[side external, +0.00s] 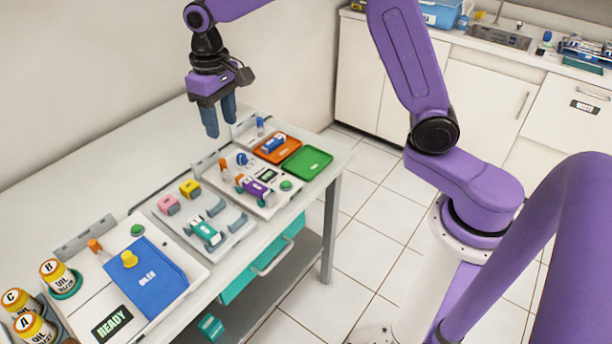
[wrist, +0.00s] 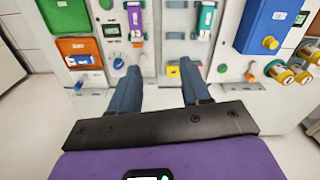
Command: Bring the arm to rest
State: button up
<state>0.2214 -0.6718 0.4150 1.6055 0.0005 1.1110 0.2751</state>
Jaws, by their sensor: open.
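My gripper (side external: 219,116) hangs above the far part of the work table in the side external view, pointing down. Its two blue-grey fingers are apart with nothing between them. In the wrist view my gripper (wrist: 160,95) shows both fingers spread over the table, clear of the items below. My purple arm reaches in from the right and stays above the table top.
The white table (side external: 98,160) holds an orange tray (side external: 291,150), a green tray (side external: 307,163), a purple-topped device (side external: 257,190), a teal-topped device (side external: 206,231), a blue panel (side external: 150,290) and several oil bottles (side external: 57,273). The table's back left is bare. Cabinets (side external: 480,90) stand behind.

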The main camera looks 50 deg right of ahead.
jog(key=s+d+n, duration=0.3)
jog(key=s, duration=0.7)
jog(key=s+d+f+n, duration=0.1)
jog(key=s+d+n, duration=0.2)
jog(key=s, duration=0.8)
jog(key=s+d+n, duration=0.3)
jog(key=s+n, duration=0.1)
jog(key=s, duration=0.7)
jog(key=shift+s+f+n, duration=0.2)
jog(key=shift+s+n, duration=0.05)
jog(key=shift+n, duration=0.05)
